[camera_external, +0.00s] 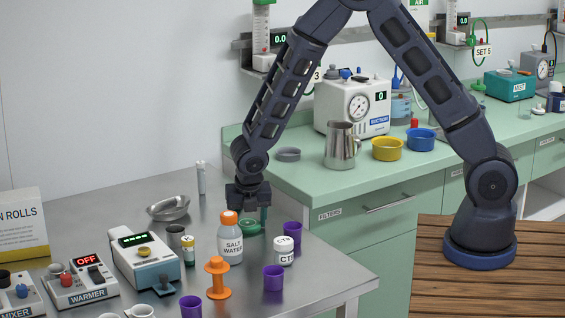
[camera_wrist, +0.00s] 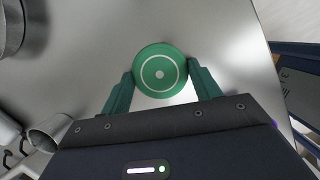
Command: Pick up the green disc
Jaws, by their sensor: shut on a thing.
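The green disc (camera_wrist: 160,71) is round, with a white ring and a pale centre dot. In the wrist view it sits between the two green fingers of my gripper (camera_wrist: 160,84), which press on its sides. In the external view the disc (camera_external: 249,226) shows low near the steel table top, behind the salt water bottle (camera_external: 231,243). My gripper (camera_external: 249,212) points down there, shut on the disc. The bottle hides part of the disc and fingers, and I cannot tell whether the disc touches the table.
The steel table (camera_external: 330,277) holds purple cups (camera_external: 273,277), a white CTS jar (camera_external: 284,251), an orange spool (camera_external: 217,278) and a steel bowl (camera_external: 168,208) around my gripper. A green counter (camera_external: 330,185) with a steel jug (camera_external: 342,145) stands behind. The table's right front corner is clear.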

